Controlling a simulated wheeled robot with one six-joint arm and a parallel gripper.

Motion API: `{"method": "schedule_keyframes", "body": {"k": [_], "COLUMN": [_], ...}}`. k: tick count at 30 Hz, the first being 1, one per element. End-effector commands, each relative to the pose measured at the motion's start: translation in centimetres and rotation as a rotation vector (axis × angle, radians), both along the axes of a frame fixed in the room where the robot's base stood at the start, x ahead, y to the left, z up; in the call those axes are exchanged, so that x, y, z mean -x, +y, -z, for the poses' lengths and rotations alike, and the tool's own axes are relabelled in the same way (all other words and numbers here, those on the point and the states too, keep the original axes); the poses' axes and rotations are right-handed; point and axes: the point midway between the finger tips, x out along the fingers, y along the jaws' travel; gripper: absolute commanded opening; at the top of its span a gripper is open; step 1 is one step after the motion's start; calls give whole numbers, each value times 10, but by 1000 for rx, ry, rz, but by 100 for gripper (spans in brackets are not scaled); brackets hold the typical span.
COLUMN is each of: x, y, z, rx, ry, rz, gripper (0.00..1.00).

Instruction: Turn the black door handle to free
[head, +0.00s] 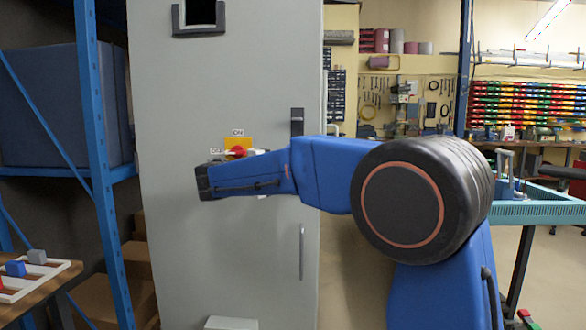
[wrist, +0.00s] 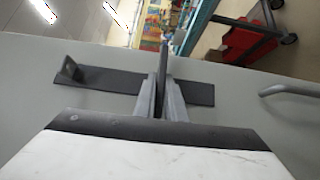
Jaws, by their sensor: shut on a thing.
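The black door handle (head: 297,120) is on the right side of a grey cabinet door (head: 230,80). In the head view its upper part shows and my blue arm covers the rest. In the wrist view its dark plate (wrist: 108,79) lies across the door. A thin black lever (wrist: 163,62) rises from the plate between the fingers of my gripper (wrist: 160,98). The fingers are shut on the lever, one on each side. In the head view I cannot make out the gripper, hidden by my arm.
A red switch on a yellow plate (head: 238,147), with ON and OFF labels, is left of the handle, close to my arm. A thin metal pull (head: 302,252) is lower on the door. A blue shelf post (head: 100,150) stands left; a teal-edged table (head: 540,203) stands right.

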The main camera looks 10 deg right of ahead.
Motion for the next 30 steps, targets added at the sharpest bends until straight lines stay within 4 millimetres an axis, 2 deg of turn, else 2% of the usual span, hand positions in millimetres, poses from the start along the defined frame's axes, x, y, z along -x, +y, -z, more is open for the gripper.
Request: {"method": "schedule_keyframes", "body": {"k": [1,2,3,4,13,17,20,30], "x": [0,0,0,0,0,4,10,41], "y": [0,0,0,0,1,9,22,83], "z": [1,1,1,1,0,0,1,2], "rx": [1,1,0,0,0,0,-1,0], "ry": [2,2,1,1,0,0,0,1], "rz": [0,0,0,0,0,-2,-3,-4], "gripper": [0,17,27,29,29,29,29,29]}}
